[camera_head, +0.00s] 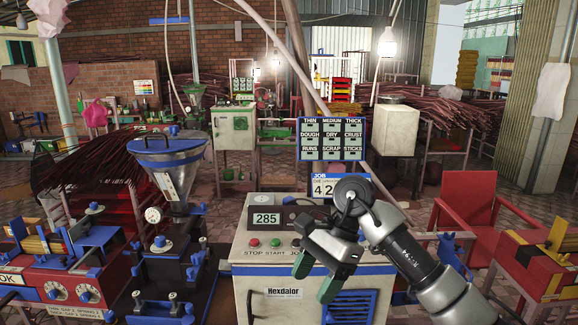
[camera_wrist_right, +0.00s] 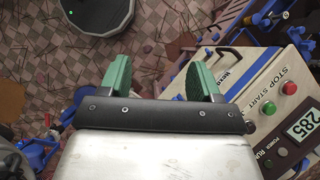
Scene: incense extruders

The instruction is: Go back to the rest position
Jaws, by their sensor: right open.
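My right gripper (camera_head: 315,276) is in front of the control box in the head view, with its arm coming in from the lower right. Its green fingers are apart with nothing between them, as the right wrist view also shows (camera_wrist_right: 158,78). The control box (camera_head: 251,245) is pale with a blue band, a display reading 285 and green and red buttons. It also shows at the right of the wrist view (camera_wrist_right: 280,78). I cannot tell whether the gripper touches the box; a gap shows in the wrist view. My left gripper is not in view.
A metal hopper (camera_head: 168,150) on a dark machine stands left of the control box. A red machine with dials (camera_head: 75,285) is at the lower left. A red chair (camera_head: 465,215) and a red and yellow machine (camera_head: 545,262) stand at the right. Patterned floor (camera_wrist_right: 160,40) shows beyond the fingers.

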